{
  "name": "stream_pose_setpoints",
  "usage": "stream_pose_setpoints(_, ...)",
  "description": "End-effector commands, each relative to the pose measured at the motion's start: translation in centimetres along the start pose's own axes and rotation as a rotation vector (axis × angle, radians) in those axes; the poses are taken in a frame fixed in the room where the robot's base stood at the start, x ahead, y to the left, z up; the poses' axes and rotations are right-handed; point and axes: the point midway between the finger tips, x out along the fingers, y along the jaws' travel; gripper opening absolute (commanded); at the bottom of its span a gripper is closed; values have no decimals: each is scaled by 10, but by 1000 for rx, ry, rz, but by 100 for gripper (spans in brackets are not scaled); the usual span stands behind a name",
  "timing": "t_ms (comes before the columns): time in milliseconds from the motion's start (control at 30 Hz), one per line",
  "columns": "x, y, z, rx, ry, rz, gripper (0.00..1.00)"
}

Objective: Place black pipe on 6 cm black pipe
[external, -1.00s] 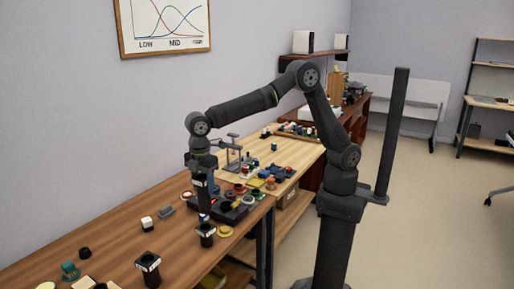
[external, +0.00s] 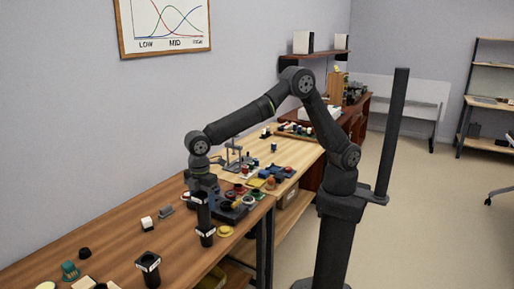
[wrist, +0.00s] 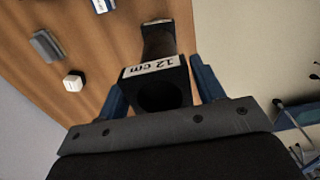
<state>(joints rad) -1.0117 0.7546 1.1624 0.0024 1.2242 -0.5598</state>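My gripper (external: 202,188) is shut on a black pipe (external: 203,214) with a white label, held upright. In the wrist view the pipe's square end (wrist: 158,88) sits between the blue fingers, and its label reads "12 cm". A shorter black pipe (external: 206,241) with a white label stands on the wooden table directly below the held one. The held pipe's lower end is at or just above its top; I cannot tell whether they touch. Another black pipe (external: 149,274) with a pale-labelled rim stands nearer the camera. The label sizes on the standing pipes are too small to read.
A yellow ring (external: 225,231) lies right beside the lower pipe. A dark tray (external: 233,214) with parts is behind it. A white-and-black block (external: 147,223) and a grey block (external: 166,211) lie to the left. The table between them and the pipes is clear.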

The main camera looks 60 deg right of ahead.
Motion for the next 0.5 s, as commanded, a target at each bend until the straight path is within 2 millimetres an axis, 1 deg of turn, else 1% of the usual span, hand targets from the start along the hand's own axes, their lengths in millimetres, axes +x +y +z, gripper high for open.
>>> stream_pose_setpoints(333,-2,0,0,0,0,0,72)
stream_pose_setpoints(433,-9,0,0,0,1,1,72)
stream_pose_setpoints(500,-19,0,-1,0,3,2,72)
